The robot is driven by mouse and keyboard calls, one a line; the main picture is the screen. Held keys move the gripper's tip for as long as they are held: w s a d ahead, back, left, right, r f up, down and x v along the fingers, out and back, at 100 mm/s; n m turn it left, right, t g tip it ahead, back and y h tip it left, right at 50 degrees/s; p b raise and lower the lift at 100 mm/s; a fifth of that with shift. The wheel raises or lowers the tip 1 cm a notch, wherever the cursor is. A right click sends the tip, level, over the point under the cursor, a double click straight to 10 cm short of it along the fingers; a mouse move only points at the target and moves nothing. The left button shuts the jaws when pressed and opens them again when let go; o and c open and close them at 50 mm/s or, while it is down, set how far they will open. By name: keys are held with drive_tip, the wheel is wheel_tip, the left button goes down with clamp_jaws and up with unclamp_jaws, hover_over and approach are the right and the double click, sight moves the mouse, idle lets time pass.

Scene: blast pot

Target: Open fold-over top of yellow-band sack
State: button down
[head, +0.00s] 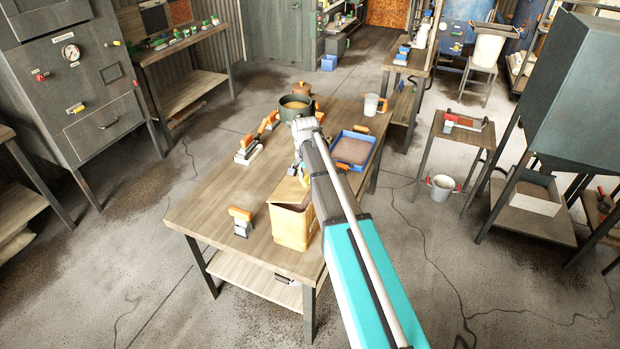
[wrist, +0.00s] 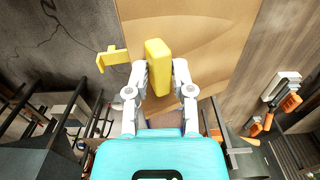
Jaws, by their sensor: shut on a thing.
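The sack (head: 291,228) is a tan-yellow upright bag at the near end of the wooden table. Its brown top flap (head: 287,190) shows beside my arm, and fills the upper middle of the wrist view as a tan sheet (wrist: 215,50). My gripper (wrist: 159,80) is shut on a yellow block-shaped grip (wrist: 157,60) against that sheet. A yellow bracket-like piece (wrist: 112,58) sits to its left. I cannot tell how far the flap is lifted.
An orange-handled tool (head: 241,221) stands left of the sack. Farther back are a dark pot (head: 295,107), a blue tray of brown grit (head: 352,150) and a white mug (head: 371,104). The table's left-middle is mostly clear. A grey hopper (head: 575,95) stands right.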

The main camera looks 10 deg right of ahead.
drive_tip(key=shift+w+a+r+p, duration=0.65)
drive_tip(key=shift+a+r+p, duration=0.05)
drive_tip(key=shift+a+r, duration=0.2)
drive_tip(key=c, duration=0.6)
unclamp_jaws()
drive_tip(key=shift+s+d+f, duration=0.1)
drive_tip(key=shift+d, duration=0.05)
